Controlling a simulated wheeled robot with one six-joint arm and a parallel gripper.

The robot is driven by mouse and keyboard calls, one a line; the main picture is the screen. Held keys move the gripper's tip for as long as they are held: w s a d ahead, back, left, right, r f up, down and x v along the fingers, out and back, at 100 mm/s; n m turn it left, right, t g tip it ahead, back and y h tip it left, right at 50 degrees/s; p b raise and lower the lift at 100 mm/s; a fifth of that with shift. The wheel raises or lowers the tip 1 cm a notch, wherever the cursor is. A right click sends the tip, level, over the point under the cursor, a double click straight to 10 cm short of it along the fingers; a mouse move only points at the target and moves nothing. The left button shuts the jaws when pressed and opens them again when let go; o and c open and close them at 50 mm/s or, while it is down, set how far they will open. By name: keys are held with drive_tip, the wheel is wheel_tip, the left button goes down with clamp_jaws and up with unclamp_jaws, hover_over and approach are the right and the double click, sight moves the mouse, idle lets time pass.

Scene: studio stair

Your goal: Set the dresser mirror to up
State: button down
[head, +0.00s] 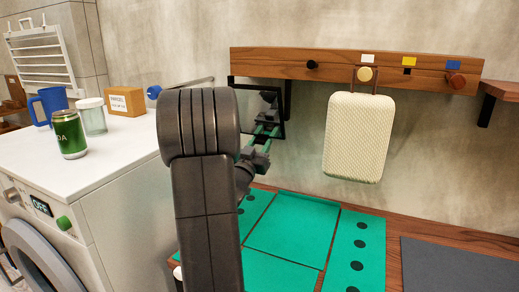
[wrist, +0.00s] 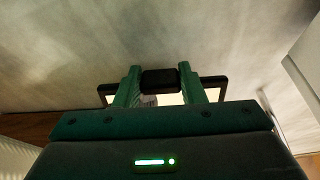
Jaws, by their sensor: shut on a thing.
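The dresser mirror (head: 247,92) is a small black-framed panel against the wall, left of the hanging bag. Its face reflects part of my gripper, and my arm hides its lower left. My gripper (head: 268,130) has green fingers and reaches the mirror from the front. In the wrist view, my gripper (wrist: 158,82) is shut on a black tab (wrist: 158,78) at the edge of the mirror frame (wrist: 215,82). The mirror's exact tilt is hard to tell.
A cream bag (head: 354,138) hangs from a wooden peg rail (head: 330,70) on the right. A washing machine (head: 125,190) stands left, carrying a green can (head: 69,134), a glass jar (head: 92,117), a blue mug (head: 46,106) and a box (head: 125,101). Green panels (head: 293,225) lie on the wooden dresser top.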

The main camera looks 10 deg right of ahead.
drive_tip(key=c, duration=0.9)
unclamp_jaws()
drive_tip(key=b+v, duration=0.1)
drive_tip(key=v, duration=1.3)
drive_tip(key=shift+w+d, duration=0.1)
drive_tip(key=p+x, duration=0.1)
drive_tip(key=x, duration=1.3)
